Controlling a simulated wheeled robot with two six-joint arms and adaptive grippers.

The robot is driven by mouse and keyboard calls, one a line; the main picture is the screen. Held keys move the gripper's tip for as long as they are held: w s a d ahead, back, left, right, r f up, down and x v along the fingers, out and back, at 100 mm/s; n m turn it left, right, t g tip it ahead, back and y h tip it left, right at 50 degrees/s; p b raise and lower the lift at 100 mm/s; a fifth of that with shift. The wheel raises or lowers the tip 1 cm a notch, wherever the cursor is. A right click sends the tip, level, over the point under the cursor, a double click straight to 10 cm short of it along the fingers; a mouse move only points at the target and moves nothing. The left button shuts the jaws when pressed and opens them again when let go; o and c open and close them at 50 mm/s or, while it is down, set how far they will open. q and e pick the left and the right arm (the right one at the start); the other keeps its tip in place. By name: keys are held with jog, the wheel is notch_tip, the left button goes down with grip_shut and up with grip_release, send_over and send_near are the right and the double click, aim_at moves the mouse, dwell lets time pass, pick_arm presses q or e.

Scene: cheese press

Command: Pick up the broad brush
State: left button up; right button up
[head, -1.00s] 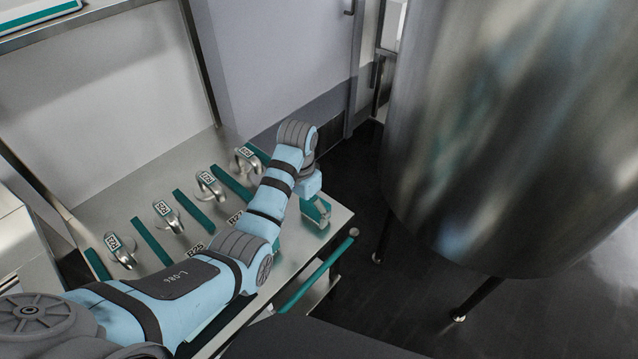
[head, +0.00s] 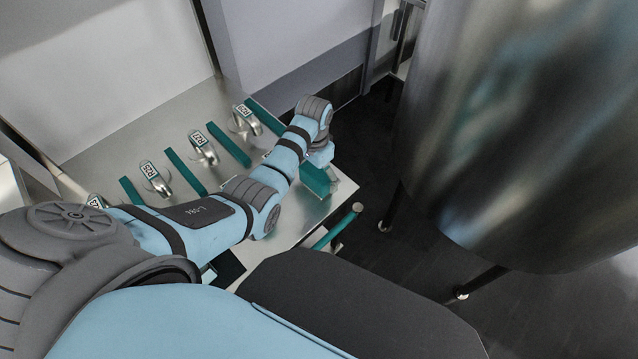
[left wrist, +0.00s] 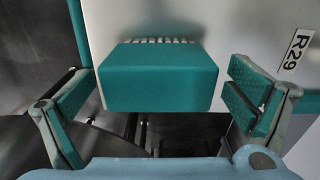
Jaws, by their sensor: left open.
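The broad brush (left wrist: 158,78), a teal block with a row of pale bristles along its far edge, lies in the middle of the left wrist view. My left gripper (left wrist: 160,72) is open, with one teal-padded finger on each side of the brush. Gaps show between both fingers and the block. In the head view my left gripper (head: 320,158) is over the table's right end, next to a teal block (head: 316,180) that looks like the same brush. My right gripper is not in view.
The metal table (head: 110,130) holds several metal hooks with label tags, such as one hook (head: 203,148), with teal strips (head: 229,145) between them. A big steel tank (head: 510,130) stands at the right.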

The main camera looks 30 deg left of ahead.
aim_at(315, 172)
pick_arm(q)
notch_tip(315, 172, down, 2)
jog(key=shift+f+b, duration=0.25)
jog(key=shift+b, duration=0.1)
jog(key=shift+d+f, duration=0.15)
jog(key=shift+f, duration=0.15)
jog(key=shift+s+r, duration=0.15)
jog(key=shift+s, duration=0.05)
jog(key=shift+c, duration=0.8)
jog(key=shift+w, duration=0.1)
jog(key=c, duration=1.1)
jog(key=shift+r+p, duration=0.3)
jog(key=shift+r, duration=0.3)
jog(key=shift+c, duration=0.2)
notch_tip(315, 172, up, 19)
jog(key=p, duration=0.8)
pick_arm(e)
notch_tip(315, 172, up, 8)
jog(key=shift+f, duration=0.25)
